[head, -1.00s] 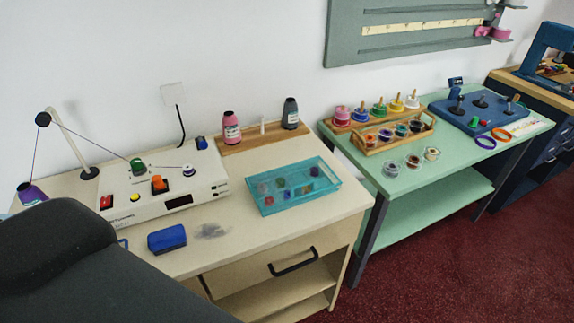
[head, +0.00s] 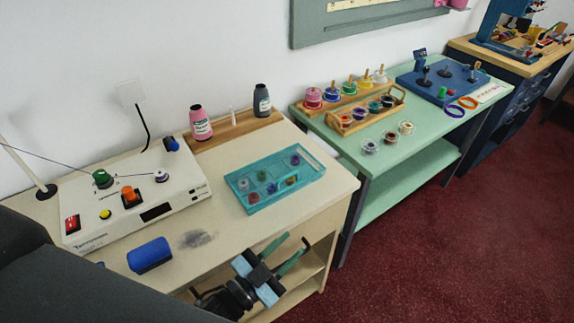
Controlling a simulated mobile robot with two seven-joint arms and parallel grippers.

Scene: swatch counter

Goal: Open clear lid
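A teal box (head: 238,194) with several bobbins inside lies on the cream table, near its right end. Its top looks see-through. I cannot clearly make out the clear lid's edges or whether it is shut. My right gripper is not in view.
On the cream table (head: 215,222) are a white machine (head: 172,207), a blue block (head: 150,255) and a wooden stand (head: 240,130) with pink and dark bottles. A green table (head: 420,135) with a bobbin tray stands to the right.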

